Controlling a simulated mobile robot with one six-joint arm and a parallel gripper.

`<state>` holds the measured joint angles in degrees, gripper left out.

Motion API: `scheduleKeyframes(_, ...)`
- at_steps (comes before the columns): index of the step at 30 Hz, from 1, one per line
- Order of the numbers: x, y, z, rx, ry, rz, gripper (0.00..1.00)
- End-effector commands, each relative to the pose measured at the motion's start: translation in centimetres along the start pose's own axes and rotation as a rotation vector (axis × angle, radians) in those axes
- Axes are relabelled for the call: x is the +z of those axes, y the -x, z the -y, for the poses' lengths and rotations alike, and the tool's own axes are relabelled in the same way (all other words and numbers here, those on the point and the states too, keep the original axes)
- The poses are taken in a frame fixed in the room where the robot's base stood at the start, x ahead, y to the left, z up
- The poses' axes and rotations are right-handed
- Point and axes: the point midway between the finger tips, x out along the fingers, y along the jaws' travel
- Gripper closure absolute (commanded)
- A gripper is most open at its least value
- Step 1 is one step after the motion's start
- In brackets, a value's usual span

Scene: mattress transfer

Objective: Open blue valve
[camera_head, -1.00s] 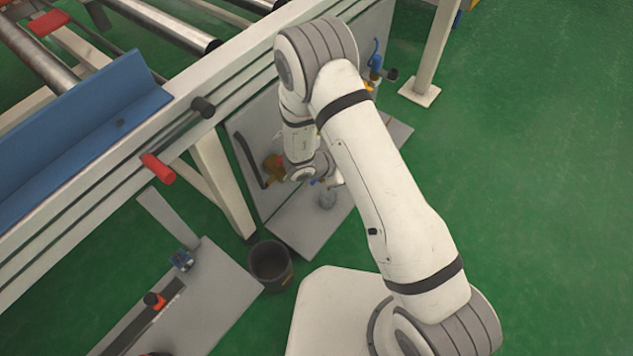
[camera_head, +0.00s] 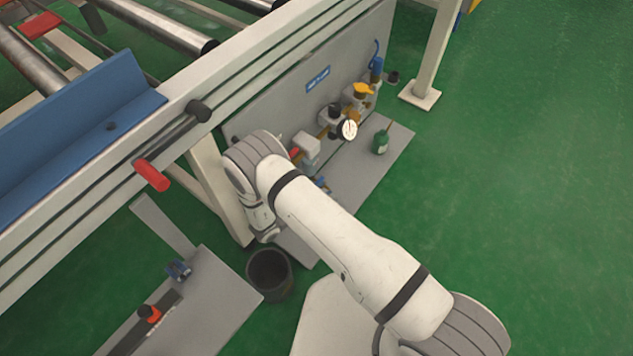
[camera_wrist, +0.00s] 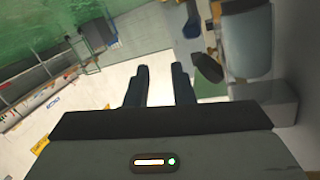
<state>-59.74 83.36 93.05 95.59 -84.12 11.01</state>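Several blue parts show in the head view, and I cannot tell for sure which is the blue valve. One blue fitting (camera_head: 376,66) is at the right end of the upright grey panel (camera_head: 285,98). A small blue part (camera_head: 322,184) shows low on the panel's pipework, just right of my arm. Another small blue part (camera_head: 179,270) is on the lower-left grey plate. My gripper (camera_wrist: 159,85) shows two dark fingers apart, with nothing between them, in the wrist view. In the head view my arm hides it. No blue valve is clear in the wrist view.
A round gauge (camera_head: 348,130), a yellow fitting (camera_head: 363,90) and a green bottle (camera_head: 381,142) are by the panel. A dark bucket (camera_head: 270,275) stands below my wrist. The roller frame's red handle (camera_head: 152,176) sticks out at left. Green floor at right is clear.

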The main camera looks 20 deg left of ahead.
Motion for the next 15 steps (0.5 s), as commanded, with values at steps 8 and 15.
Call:
scheduleKeyframes(8,4.2,3.2,1.5,-0.205,0.228,-0.062,0.78)
scheduleKeyframes(15,4.7,3.6,2.0,-0.245,0.27,-0.078,0.78)
